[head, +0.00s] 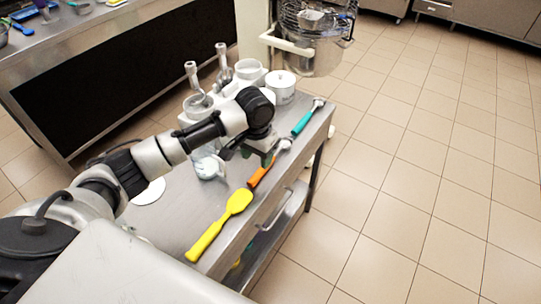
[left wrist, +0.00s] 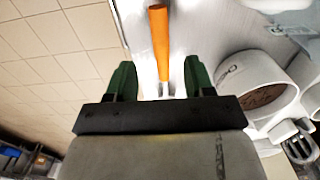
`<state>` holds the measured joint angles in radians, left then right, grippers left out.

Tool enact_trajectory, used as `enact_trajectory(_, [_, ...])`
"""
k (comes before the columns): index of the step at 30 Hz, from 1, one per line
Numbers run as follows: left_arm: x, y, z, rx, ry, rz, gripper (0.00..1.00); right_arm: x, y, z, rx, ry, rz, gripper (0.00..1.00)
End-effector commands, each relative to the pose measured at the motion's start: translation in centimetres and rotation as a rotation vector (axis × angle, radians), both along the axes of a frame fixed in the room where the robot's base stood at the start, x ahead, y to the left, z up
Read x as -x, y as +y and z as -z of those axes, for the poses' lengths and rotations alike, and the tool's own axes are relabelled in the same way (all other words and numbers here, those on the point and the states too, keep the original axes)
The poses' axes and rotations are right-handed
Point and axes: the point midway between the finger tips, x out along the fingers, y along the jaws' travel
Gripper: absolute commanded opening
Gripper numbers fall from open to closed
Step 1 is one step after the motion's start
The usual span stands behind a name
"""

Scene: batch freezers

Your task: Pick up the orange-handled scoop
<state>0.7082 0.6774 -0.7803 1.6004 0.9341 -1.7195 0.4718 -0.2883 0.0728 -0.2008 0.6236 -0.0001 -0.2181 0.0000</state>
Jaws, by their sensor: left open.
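The orange-handled scoop (head: 260,174) lies near the right edge of the steel table (head: 175,225). Its metal end points toward the back, partly covered by my gripper in the head view. My left gripper (head: 262,153) is over the scoop. In the left wrist view the open green fingers of the left gripper (left wrist: 161,80) stand on either side of the orange handle's line (left wrist: 160,42), with clear gaps. The fingers are not closed on it. My right gripper is not in view.
A yellow spatula (head: 222,222) lies in front of the scoop and a teal-handled tool (head: 307,118) behind it. A glass jug (head: 207,166) and white tubs (head: 280,86) stand to the left and back. Open tiled floor (head: 430,180) is to the right.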

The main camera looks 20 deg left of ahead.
Motion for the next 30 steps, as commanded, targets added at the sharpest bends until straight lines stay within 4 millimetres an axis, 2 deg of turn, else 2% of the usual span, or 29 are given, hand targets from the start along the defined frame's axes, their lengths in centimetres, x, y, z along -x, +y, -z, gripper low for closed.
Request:
enact_trajectory(3, [0.0, 0.0, 1.6, 0.0, 0.0, -0.001, 0.53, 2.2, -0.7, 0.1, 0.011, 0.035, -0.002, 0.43])
enact_trajectory(6, [0.0, 0.0, 2.3, -0.001, -0.001, 0.0, 0.53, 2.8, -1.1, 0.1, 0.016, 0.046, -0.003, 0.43])
enact_trajectory(10, [0.1, 0.1, 3.4, 0.0, 0.001, -0.001, 0.53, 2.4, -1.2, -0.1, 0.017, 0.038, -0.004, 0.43])
enact_trajectory(15, [0.2, 0.1, 6.1, 0.0, 0.0, 0.0, 0.53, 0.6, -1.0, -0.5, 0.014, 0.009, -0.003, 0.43])
enact_trajectory(18, [0.2, 0.1, 7.2, -0.001, -0.001, 0.001, 0.53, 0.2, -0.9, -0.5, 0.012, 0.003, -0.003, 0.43])
enact_trajectory(26, [0.1, 0.1, 7.5, -0.001, -0.003, 0.001, 0.53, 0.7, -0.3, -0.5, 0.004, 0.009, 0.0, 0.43])
enact_trajectory(30, [0.1, 0.1, 7.5, -0.001, -0.003, 0.001, 0.35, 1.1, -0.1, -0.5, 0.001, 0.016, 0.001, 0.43])
